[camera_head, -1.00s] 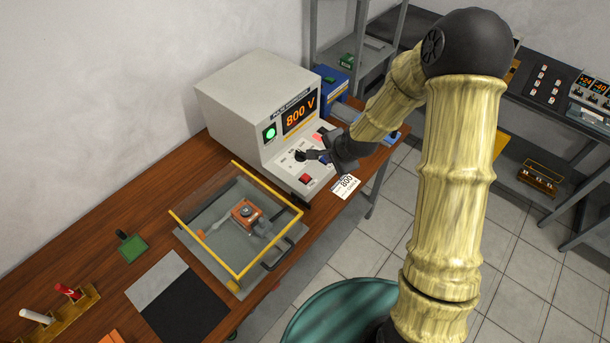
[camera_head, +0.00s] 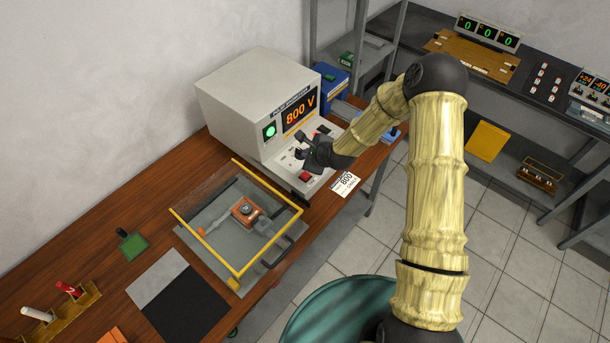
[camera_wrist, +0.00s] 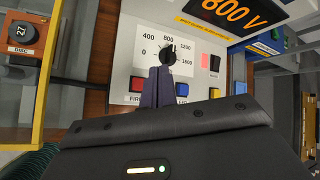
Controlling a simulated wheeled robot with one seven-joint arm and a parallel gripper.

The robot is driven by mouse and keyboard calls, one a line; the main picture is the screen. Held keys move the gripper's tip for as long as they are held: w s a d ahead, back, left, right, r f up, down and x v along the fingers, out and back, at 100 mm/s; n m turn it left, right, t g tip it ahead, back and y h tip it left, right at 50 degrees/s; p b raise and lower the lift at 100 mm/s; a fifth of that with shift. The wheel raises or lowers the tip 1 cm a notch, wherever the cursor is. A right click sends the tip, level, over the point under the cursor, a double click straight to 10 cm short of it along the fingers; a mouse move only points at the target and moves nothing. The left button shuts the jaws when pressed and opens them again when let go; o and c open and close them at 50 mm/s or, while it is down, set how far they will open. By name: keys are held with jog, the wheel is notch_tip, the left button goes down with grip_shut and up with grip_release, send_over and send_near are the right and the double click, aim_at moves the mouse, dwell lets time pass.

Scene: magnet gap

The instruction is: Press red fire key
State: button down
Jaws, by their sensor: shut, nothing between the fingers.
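The red fire key (camera_wrist: 136,84) is on the lower left of the pulse unit's sloped panel in the wrist view, with a partly hidden label under it. It also shows in the head view (camera_head: 305,177). My gripper (camera_wrist: 158,71) is shut and empty. Its fingertips are over the panel just below the black dial (camera_wrist: 168,54), right of the red key and left of a blue key (camera_wrist: 182,90). I cannot tell whether the tips touch the panel. The dial's mark points near 800, and the display (camera_head: 299,110) reads 800 V.
A lit green lamp (camera_head: 269,130) is beside the display. A glass-lidded case with a yellow frame (camera_head: 237,272) stands left of the unit, holding an orange disc device (camera_head: 244,210).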

aim_at(308, 177)
jog(key=shift+f+b, duration=2.45)
jog(key=shift+f, duration=1.55)
jog(key=shift+f+b, duration=0.35)
jog(key=shift+f, duration=0.05)
jog(key=shift+f+b, duration=0.45)
jog(key=shift+f, duration=0.05)
jog(key=shift+r+p, duration=0.6)
jog(key=shift+r, duration=0.35)
jog(key=shift+r+p, duration=1.6)
jog(key=shift+r, duration=0.9)
